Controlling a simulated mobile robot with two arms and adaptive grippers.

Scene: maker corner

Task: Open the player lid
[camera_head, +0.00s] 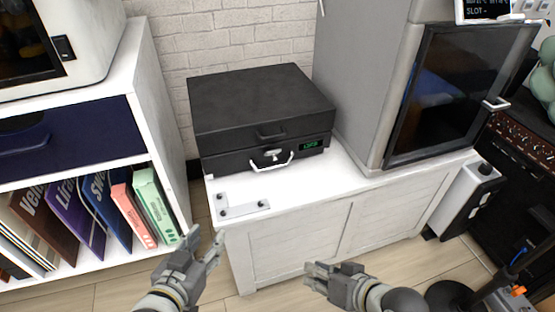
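The player is a black box-shaped case (225,163) standing on a white cabinet. Its lid (255,98) lies flat and looks closed. A small dark handle (270,131) sits on the lid's front edge. Below it, a silver latch with a white bail handle (271,162) is on the front, beside a small green display (311,144). My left gripper (214,248) is in front of the cabinet's left corner, fingers apart and empty. My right gripper (312,277) is low in front of the cabinet, fingers apart and empty. Both are clear of the player.
A tall grey machine with a dark glass door (455,95) stands right of the player. A shelf with records (85,215) is at the left. A black amplifier (515,190) is at the right.

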